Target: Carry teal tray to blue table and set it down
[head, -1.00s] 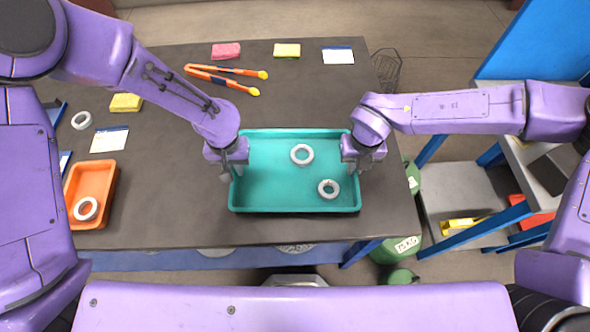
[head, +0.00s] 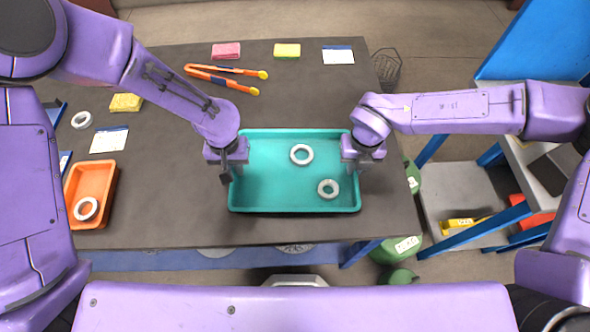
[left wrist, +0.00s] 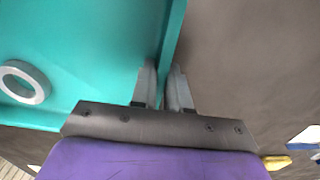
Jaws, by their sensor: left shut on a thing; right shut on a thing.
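The teal tray (head: 290,203) is at the front of the dark grey table and holds two white rings, one near its middle (head: 301,154) and one at the right (head: 328,189). My left gripper (head: 230,174) is shut on the tray's left wall. In the left wrist view, its two fingers (left wrist: 164,88) stand on either side of the teal wall (left wrist: 172,40). My right gripper (head: 356,165) is shut on the tray's right wall; its fingertips are partly hidden under the wrist. I cannot tell whether the tray touches the tabletop. I cannot pick out the blue table with certainty.
An orange tray (head: 113,181) with a white ring (head: 86,209) is at the table's left. Orange tongs (head: 225,78), sponges and cards lie farther back. Green cylinders (head: 396,249) stand beyond the table's right front. A blue-framed structure (head: 488,223) is at the right.

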